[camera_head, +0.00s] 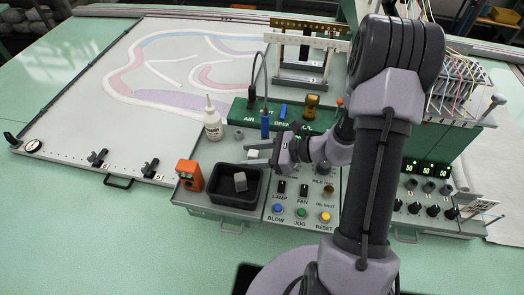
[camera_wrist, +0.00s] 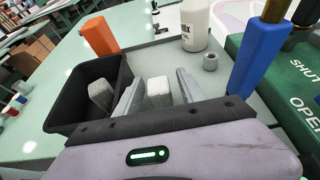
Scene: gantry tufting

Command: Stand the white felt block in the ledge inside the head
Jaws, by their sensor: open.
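A whitish block (camera_wrist: 158,92), likely the white felt block, is between the two spread fingers of my gripper (camera_wrist: 157,78) in the wrist view. The fingers look apart from it. A second, greyer block (camera_head: 240,182) lies tilted in the tray and also shows in the wrist view (camera_wrist: 101,94). I cannot make out the ledge inside the head.
A white bottle (camera_head: 212,123) and an orange device (camera_head: 189,175) stand near the tray. Lamps, knobs and buttons lie right of the tray. A patterned cloth frame (camera_head: 75,125) fills the left.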

